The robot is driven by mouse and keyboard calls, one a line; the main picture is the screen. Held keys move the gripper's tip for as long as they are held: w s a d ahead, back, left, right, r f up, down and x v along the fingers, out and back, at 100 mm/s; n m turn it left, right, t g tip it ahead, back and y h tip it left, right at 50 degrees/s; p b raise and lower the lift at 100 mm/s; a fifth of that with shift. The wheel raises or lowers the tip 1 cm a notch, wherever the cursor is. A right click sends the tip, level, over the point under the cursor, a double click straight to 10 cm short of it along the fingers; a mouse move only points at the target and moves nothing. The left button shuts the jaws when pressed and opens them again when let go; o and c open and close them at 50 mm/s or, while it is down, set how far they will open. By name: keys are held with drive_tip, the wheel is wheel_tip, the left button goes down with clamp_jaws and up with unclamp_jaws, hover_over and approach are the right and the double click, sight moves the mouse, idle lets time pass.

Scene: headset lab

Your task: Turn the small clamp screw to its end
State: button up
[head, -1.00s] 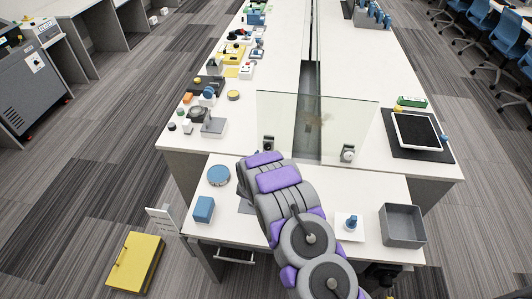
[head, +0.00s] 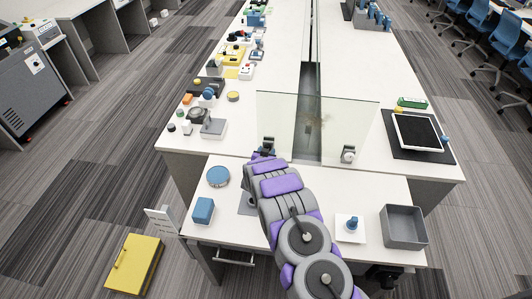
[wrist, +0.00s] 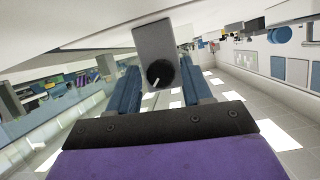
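A clamp (wrist: 158,42) shows in the wrist view as a grey block with a round dark screw knob (wrist: 160,73) that bears a pale line. My gripper (wrist: 158,72) has its two blue fingers apart, one on each side of the knob, with gaps visible beside it. I cannot tell how deep the knob sits between them. In the head view a dark clamp (head: 268,142) stands at the left foot of the glass panel, right at my gripper (head: 264,153). My arm hides the fingers there. A second clamp (head: 348,154) stands at the panel's right foot.
The upright glass panel (head: 330,118) stands just behind the clamps. On the near desk are a round blue item (head: 218,176), a blue block (head: 203,210), a blue knobbed piece (head: 351,224) and a grey tray (head: 404,226). A yellow case (head: 134,265) lies on the floor.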

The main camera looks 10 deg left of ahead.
drive_tip(key=c, duration=0.8)
